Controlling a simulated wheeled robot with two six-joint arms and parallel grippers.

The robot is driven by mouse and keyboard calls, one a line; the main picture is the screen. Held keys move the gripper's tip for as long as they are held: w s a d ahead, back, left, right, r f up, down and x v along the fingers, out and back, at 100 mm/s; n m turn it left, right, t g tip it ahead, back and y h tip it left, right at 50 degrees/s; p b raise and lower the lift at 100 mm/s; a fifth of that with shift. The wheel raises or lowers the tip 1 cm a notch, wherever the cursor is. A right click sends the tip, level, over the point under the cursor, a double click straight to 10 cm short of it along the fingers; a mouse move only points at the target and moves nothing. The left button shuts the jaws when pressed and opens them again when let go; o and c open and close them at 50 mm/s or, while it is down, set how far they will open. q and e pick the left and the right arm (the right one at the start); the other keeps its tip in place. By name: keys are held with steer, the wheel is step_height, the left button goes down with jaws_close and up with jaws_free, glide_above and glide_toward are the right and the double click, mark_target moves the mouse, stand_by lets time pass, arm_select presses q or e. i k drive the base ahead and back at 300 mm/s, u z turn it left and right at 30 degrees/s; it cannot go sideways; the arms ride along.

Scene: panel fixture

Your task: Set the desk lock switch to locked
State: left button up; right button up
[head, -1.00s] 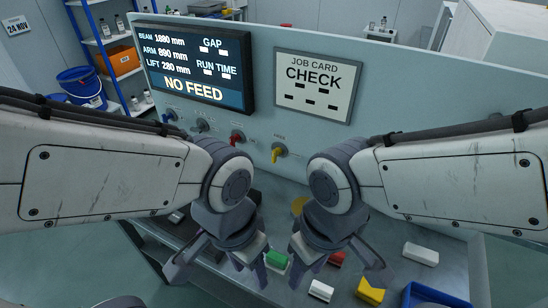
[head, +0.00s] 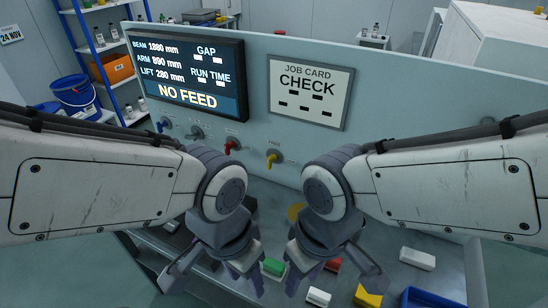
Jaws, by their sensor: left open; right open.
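The upright panel (head: 400,95) carries a row of small switches with handles: a blue one (head: 163,124), a grey one (head: 196,132), a red one (head: 232,145) and a yellow one (head: 273,158). Their labels are too small to read, so I cannot tell which is the desk lock switch or how it is set. My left gripper (head: 211,275) is open, low in front of the panel, apart from the switches. My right gripper (head: 332,277) is open to its right, also apart from them. Both point down over the desk.
A screen (head: 185,75) reading NO FEED and a job card (head: 309,93) reading CHECK are on the panel. On the desk lie a green block (head: 273,267), white blocks (head: 417,259), a red block (head: 333,265), a yellow block (head: 367,296) and a blue tray (head: 432,297).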

mark_target(273, 158)
steer(key=z, duration=0.5)
steer(key=k, duration=1.05)
steer(key=u, duration=0.65)
steer(key=i, duration=1.35)
steer(key=z, duration=0.4)
